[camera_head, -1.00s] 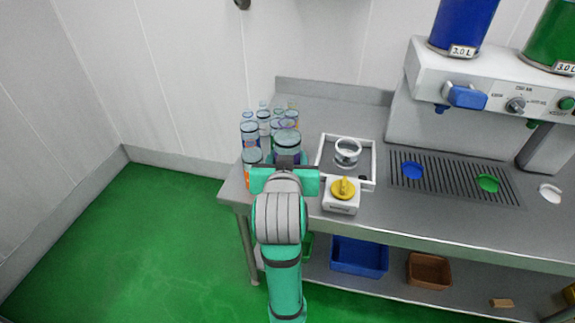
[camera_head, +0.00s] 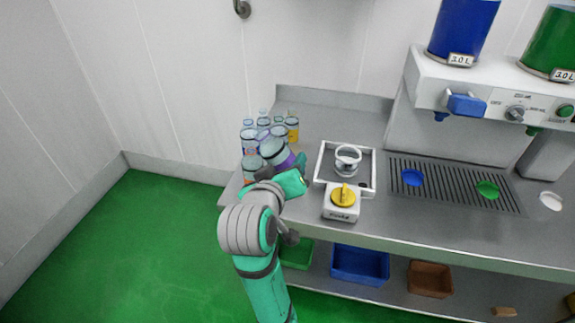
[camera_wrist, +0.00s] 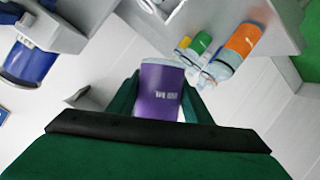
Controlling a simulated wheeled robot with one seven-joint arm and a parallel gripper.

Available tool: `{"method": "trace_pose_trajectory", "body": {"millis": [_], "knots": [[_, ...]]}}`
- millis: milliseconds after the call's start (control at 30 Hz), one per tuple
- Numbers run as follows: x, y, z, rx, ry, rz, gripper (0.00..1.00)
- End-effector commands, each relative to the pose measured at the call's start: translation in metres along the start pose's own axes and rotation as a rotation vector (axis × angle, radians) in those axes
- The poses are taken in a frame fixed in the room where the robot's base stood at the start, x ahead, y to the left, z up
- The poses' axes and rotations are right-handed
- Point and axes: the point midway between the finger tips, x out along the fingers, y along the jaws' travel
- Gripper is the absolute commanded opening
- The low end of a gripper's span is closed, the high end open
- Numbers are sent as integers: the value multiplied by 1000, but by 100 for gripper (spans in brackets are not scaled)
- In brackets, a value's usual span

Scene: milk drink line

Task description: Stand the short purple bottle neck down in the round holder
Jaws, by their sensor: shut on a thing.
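The purple bottle (camera_head: 274,150) is held tilted above the left end of the counter, in front of other bottles. In the wrist view its purple label (camera_wrist: 158,92) shows between the two fingers. My gripper (camera_head: 297,170) is shut on it; the fingers also show in the wrist view (camera_wrist: 158,98), one on each side of the label. I cannot tell which way its neck points. The round holder (camera_head: 347,153), a clear and white ring, stands empty in a white-rimmed square tray (camera_head: 372,168), to the right of my gripper.
Several bottles stand close behind and left of the held one, among them an orange-labelled one (camera_wrist: 243,40). A white box with a yellow knob (camera_head: 343,196) sits in front of the tray. A drip grate (camera_head: 455,187) lies to the right.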

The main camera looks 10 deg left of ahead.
Motion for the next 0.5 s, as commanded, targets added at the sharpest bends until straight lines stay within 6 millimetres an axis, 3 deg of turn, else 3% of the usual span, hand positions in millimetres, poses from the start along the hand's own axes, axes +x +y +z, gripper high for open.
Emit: {"method": "trace_pose_trajectory", "body": {"millis": [167,500], "knots": [[0,0,0,-36,0,15,24],[0,0,1,-439,-1,182,24]]}}
